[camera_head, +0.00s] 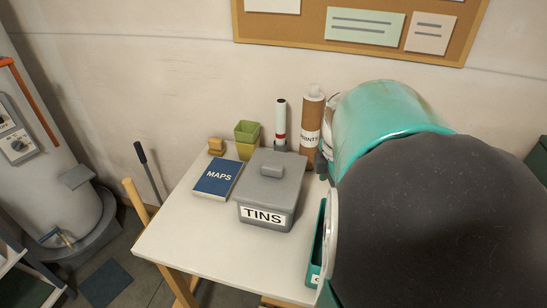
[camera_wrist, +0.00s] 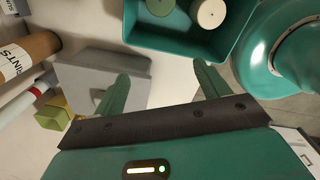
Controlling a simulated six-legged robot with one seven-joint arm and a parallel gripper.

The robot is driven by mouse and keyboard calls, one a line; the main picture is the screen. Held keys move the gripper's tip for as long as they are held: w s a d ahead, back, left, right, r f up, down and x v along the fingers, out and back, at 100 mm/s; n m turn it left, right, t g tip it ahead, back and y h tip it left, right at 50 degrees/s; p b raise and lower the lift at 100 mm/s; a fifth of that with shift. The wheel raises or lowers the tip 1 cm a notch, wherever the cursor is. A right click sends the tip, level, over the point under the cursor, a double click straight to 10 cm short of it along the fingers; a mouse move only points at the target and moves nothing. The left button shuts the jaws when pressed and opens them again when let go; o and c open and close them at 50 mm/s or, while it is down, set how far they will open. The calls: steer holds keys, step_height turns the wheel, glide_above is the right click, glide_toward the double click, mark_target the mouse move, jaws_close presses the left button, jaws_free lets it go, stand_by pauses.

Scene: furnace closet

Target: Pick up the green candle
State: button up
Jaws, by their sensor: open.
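A green round object (camera_wrist: 160,4), which looks like the green candle seen from above, is inside a teal bin (camera_wrist: 190,45) at the top of the wrist view, cut off by the frame edge. A cream round candle (camera_wrist: 208,12) is beside it on the right. My gripper (camera_wrist: 162,82) is open, its two green fingers apart with nothing held between them. The fingers are below the bin in the picture and apart from the green candle. In the head view only a narrow side of the teal bin (camera_head: 317,262) shows; my arm hides its contents and my gripper.
A grey TINS box (camera_head: 268,192) stands on the white table (camera_head: 190,245) beside the bin. The table's front left is clear.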

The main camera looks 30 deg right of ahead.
steer(key=s+d+f+n+y, duration=0.2)
steer(key=s+d+f+n, duration=0.2)
steer(key=d, duration=0.4)
steer(key=f, duration=0.4)
steer(key=a+f, duration=0.1)
steer(key=f, duration=0.3)
steer(key=a+f, duration=0.1)
steer(key=f, duration=0.4)
steer(key=c, duration=1.2)
steer(key=shift+r, duration=0.1)
